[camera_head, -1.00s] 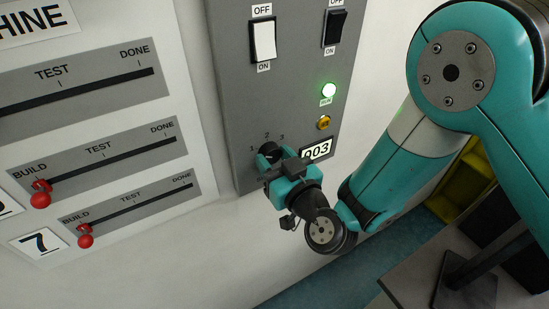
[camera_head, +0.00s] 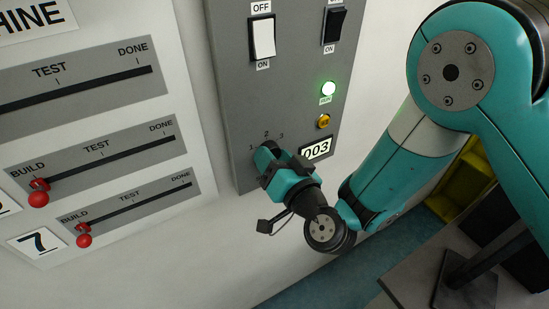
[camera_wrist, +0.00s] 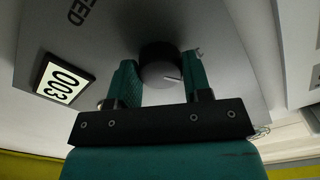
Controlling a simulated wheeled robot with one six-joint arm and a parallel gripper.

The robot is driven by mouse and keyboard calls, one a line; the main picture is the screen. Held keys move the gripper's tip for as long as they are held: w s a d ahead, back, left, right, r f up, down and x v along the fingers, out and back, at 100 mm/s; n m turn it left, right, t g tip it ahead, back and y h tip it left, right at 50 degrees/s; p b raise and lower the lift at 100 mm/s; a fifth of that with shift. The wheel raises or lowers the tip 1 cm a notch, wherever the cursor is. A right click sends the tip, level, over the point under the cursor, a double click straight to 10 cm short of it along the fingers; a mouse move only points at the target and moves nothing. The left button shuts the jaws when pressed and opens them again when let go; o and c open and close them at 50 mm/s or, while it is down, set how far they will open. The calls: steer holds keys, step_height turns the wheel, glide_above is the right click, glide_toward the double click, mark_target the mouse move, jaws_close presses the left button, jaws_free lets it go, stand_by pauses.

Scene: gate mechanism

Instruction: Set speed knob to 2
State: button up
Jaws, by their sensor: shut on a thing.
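The speed knob (camera_wrist: 158,72) is a dark round knob with a grey face and a white pointer line. In the wrist view it sits between the two fingers of my gripper (camera_wrist: 160,77), and the line points toward the right finger. In the head view my gripper (camera_head: 268,157) is at the lower part of the grey panel (camera_head: 232,95) and hides the knob. The printed marks 1, 2 (camera_head: 266,134) and 3 show just above the gripper. I cannot tell which mark the pointer is at. My gripper is shut on the knob.
A 003 display (camera_head: 316,149) is just right of the gripper, with a yellow button (camera_head: 323,121) and a lit green light (camera_head: 328,88) above it. A white switch (camera_head: 263,38) and a black switch (camera_head: 335,24) are higher. Red-knobbed sliders (camera_head: 38,199) are at left.

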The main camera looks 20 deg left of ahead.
steer(key=m, duration=0.5)
steer(key=shift+m, duration=0.4)
stand_by(0.3)
steer(key=o, duration=0.9)
steer(key=shift+b, duration=0.3)
